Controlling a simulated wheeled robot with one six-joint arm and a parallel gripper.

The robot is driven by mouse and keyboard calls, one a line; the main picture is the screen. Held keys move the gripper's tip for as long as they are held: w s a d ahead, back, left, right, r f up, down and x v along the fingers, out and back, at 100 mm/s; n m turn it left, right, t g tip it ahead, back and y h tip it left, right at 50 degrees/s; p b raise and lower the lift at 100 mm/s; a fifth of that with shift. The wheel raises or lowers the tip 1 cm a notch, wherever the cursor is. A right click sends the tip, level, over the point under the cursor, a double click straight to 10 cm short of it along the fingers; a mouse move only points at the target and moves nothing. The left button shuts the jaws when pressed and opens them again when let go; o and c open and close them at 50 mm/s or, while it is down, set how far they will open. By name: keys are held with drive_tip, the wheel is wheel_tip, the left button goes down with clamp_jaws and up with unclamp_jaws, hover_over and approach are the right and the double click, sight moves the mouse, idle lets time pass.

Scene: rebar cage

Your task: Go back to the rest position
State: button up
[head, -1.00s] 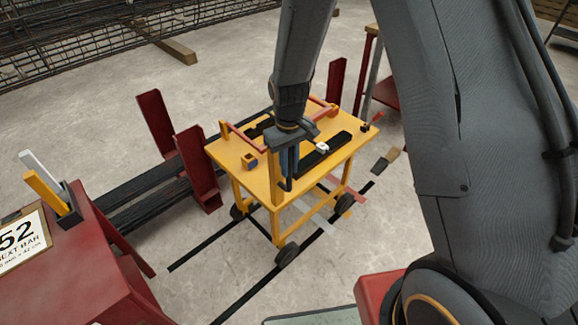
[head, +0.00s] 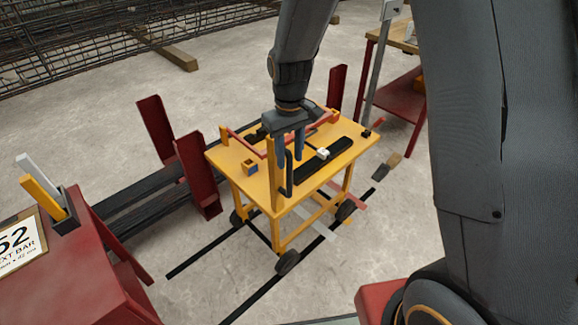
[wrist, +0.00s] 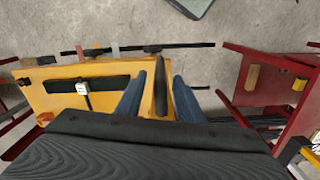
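My gripper (head: 290,148) hangs over the near-left part of a yellow wheeled cart (head: 330,165) in the head view. Its two blue fingers are apart. The wrist view also shows my gripper (wrist: 158,98) with spread fingers. A dark upright piece (wrist: 161,88) shows in the gap between them, beyond the fingertips; I see no contact. Nothing appears held.
The cart top carries a black strip (head: 323,165) with a white piece (head: 322,153), a blue-orange block (head: 250,168) and a red bar. Red uprights (head: 155,125) stand behind and left. A red stand with a sign (head: 18,243) is at left, a red table (head: 400,95) at right.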

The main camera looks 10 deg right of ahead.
drive_tip(key=shift+r, duration=0.9)
